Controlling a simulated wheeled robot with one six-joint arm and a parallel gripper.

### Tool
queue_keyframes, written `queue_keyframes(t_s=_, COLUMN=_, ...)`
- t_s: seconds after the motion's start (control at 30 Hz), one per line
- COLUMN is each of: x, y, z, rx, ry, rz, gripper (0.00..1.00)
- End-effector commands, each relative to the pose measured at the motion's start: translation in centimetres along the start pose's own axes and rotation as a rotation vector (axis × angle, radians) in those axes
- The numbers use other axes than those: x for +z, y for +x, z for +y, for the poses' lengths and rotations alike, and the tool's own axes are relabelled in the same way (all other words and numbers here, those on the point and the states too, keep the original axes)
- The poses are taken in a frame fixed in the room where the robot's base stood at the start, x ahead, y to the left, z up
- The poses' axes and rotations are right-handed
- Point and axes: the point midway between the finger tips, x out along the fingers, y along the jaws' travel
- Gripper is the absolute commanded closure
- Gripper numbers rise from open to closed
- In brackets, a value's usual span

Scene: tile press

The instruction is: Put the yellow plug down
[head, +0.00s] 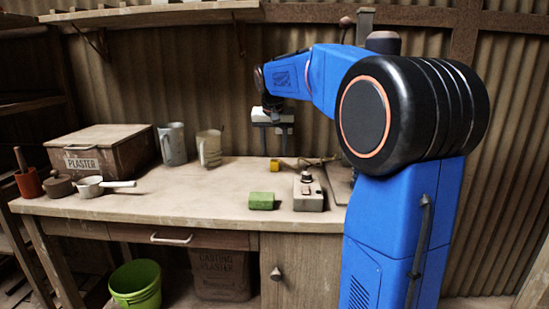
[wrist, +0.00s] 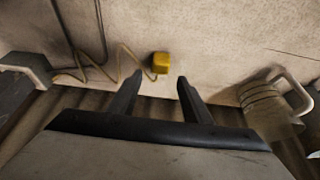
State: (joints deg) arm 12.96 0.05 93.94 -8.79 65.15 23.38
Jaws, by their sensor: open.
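The yellow plug (head: 275,164) lies on the workbench toward its back edge, left of the grey control box. Its cord trails off to the right in the head view. In the wrist view the yellow plug (wrist: 160,63) shows just beyond the fingertips, with its cord running to the left. My gripper (head: 272,124) is above the bench over the plug, pointing down. In the wrist view my gripper (wrist: 155,84) has its two fingers apart with nothing between them. The plug is clear of both fingers.
The control box (head: 308,193) and a green block (head: 261,201) sit in front of the plug. Two pitchers (head: 209,148) (head: 172,144) and a plaster box (head: 101,150) stand to the left. Bare bench top (head: 190,190) lies between them. The corrugated wall is close behind.

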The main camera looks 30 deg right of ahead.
Motion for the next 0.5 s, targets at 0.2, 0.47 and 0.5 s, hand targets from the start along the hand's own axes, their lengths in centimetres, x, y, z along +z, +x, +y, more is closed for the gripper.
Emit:
queue_keyframes(t_s=0.2, x=0.0, y=-4.1, z=-0.1, rx=-0.001, ry=-0.001, rz=0.001, gripper=0.55)
queue_keyframes(t_s=0.47, x=0.0, y=-6.4, z=-0.1, rx=0.000, ry=-0.001, rz=0.000, gripper=0.55)
queue_keyframes(t_s=0.5, x=0.0, y=-6.5, z=-0.1, rx=0.000, ry=-0.001, rz=0.000, gripper=0.55)
